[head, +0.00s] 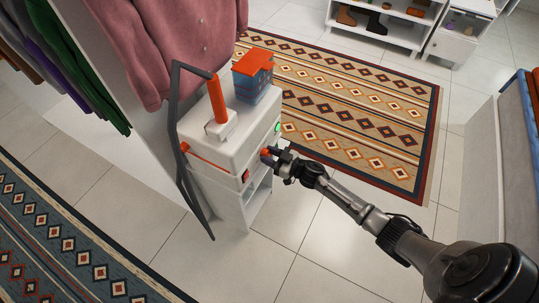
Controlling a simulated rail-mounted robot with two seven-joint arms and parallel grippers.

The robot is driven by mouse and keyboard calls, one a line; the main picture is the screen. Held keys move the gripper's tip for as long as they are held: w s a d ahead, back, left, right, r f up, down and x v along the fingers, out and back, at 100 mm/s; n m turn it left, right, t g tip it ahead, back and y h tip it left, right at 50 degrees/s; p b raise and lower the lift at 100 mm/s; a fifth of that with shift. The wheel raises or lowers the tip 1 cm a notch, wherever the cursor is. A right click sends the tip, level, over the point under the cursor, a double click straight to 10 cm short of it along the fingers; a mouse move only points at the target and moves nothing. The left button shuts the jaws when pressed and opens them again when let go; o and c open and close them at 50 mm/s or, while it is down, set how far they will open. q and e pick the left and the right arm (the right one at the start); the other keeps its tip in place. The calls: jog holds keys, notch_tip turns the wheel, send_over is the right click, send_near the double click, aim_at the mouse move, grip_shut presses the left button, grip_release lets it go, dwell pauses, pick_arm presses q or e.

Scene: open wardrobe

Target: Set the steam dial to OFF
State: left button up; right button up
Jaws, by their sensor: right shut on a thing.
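The steamer (215,158) is a white box-shaped unit on a white stand. It has an orange upright handle (218,98) and a blue water tank (251,87) with an orange top. My right gripper (268,154) is at the front face of the steamer, shut on a small orange-red knob, which looks like the steam dial (264,153). The jaws hide most of the dial, and its setting cannot be read. My left gripper is not in view.
A green light (277,128) shows on the front face, and a red switch (246,176) sits lower left of the dial. A dark frame (176,120) stands at the unit's left. A pink shirt (180,45) hangs behind. Floor to the front is clear.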

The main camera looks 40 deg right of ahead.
jog(key=n, duration=0.3)
jog(key=shift+r+p, duration=0.1)
jog(key=shift+p, duration=0.2)
jog(key=n, duration=0.3)
jog(key=shift+n, duration=0.4)
jog(key=n, duration=0.3)
jog(key=shift+n, duration=1.8)
jog(key=shift+d, duration=0.1)
jog(key=o, duration=0.9)
